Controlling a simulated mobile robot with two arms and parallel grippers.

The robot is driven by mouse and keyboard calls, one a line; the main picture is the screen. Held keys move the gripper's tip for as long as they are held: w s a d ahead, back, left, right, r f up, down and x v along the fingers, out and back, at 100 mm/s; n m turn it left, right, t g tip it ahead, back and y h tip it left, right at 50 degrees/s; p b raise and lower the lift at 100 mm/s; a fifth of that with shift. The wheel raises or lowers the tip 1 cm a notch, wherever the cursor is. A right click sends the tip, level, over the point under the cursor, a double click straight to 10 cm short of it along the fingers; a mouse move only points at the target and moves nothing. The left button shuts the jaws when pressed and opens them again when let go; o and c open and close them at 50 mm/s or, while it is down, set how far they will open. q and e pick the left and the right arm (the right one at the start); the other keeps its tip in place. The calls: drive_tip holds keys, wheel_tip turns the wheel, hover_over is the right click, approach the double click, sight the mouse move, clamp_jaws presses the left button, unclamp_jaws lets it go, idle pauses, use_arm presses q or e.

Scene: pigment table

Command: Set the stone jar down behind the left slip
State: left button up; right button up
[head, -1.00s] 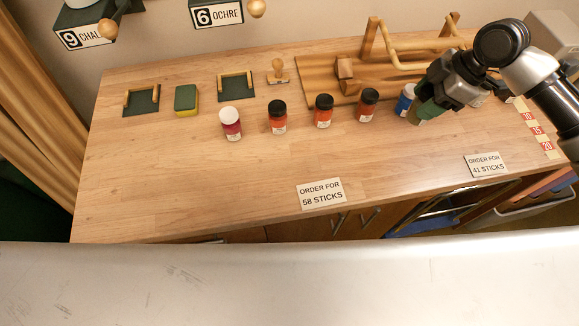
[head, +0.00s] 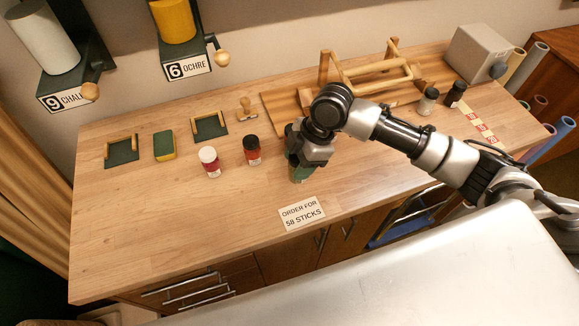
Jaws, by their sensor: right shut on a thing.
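The left slip (head: 302,214), reading "ORDER FOR 58 STICKS", lies near the front edge of the table. My right gripper (head: 303,160) is just behind it in the head view, pointing down and shut on the stone jar (head: 298,173). The jar is mostly hidden by the gripper; only a green part shows below the fingers. I cannot tell whether its base touches the table. My left gripper is not in view.
Two jars (head: 428,101) (head: 456,93) stand farther right. The front left table (head: 150,225) is clear.

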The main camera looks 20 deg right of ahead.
sight(290, 172)
drive_tip(key=shift+w+a+f, duration=0.5)
drive_tip(key=shift+w+a, duration=0.1)
drive_tip(key=shift+a, duration=0.1)
wheel_tip(290, 172, down, 4)
drive_tip(key=shift+r+p, duration=0.1)
drive_tip(key=shift+p, duration=0.7)
drive_tip(key=shift+f, duration=0.2)
drive_tip(key=shift+f, duration=0.1)
drive_tip(key=shift+f, duration=0.15)
drive_tip(key=o, duration=1)
drive_tip(key=shift+c, duration=0.2)
